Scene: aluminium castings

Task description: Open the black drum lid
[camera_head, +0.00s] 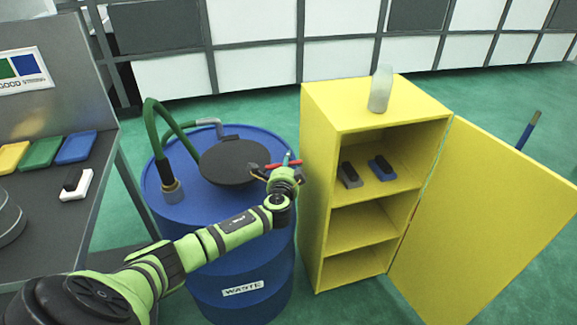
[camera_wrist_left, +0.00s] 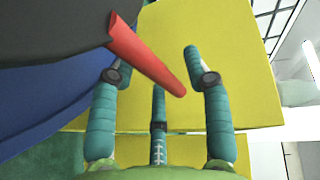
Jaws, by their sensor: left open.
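The blue waste drum (camera_head: 243,268) stands at the centre of the head view. Its round black lid (camera_head: 237,161) lies roughly flat on top, and a red handle (camera_head: 284,164) sticks out from its right side. My left gripper (camera_head: 279,170) is at this handle. In the left wrist view, the red handle (camera_wrist_left: 148,62) reaches from the dark lid (camera_wrist_left: 50,32) into the space between the teal fingers of my left gripper (camera_wrist_left: 153,62). The fingers are spread apart, and I cannot tell whether any touches the handle. My right gripper is not in view.
A yellow cabinet (camera_head: 312,190) with its door (camera_head: 485,215) open stands close on the drum's right. A bottle (camera_head: 381,89) is on top. A green hose (camera_head: 153,125) rises from the drum. A grey table (camera_head: 75,215) with coloured trays is at the left.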

